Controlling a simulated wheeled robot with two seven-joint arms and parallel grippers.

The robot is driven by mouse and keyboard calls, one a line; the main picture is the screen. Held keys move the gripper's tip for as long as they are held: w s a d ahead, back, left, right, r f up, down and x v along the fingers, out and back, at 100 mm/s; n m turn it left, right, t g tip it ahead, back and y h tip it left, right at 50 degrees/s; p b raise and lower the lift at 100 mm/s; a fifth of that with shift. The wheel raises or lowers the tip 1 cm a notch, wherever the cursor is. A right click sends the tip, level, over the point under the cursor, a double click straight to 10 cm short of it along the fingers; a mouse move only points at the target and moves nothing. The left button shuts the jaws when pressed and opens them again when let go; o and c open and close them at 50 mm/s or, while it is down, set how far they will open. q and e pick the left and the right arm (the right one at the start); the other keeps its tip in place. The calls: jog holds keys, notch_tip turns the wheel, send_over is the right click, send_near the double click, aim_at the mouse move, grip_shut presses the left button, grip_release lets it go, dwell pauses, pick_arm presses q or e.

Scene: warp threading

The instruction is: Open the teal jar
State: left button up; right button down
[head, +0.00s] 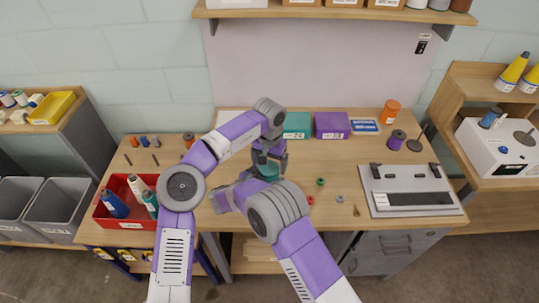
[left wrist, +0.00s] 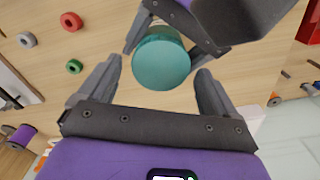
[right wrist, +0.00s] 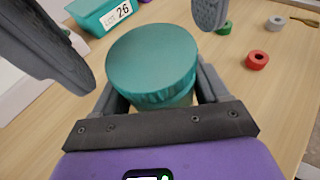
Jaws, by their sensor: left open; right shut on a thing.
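The teal jar (head: 268,172) stands on the table in the head view, partly hidden by my grippers. In the right wrist view its wide round teal lid (right wrist: 150,58) is on the jar, above a paler body. My right gripper (right wrist: 160,98) is shut on the jar body from the side, below the lid. My left gripper (head: 270,152) is above the jar, pointing down and open. In the left wrist view the lid (left wrist: 162,64) lies between its spread fingers, with gaps on both sides. In the right wrist view the left fingers flank the lid without visible contact.
Behind the jar stand a teal box (head: 297,125) and a purple box (head: 332,126). A red tray (head: 125,222) with spools is at left. A grey flat device (head: 412,190) is at right. Small green and red rings (head: 310,200) lie right of the jar.

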pick_arm(q)
jog(key=shift+f, duration=0.5)
jog(key=c, duration=1.1)
jog(key=n, duration=0.3)
jog(key=shift+n, duration=0.3)
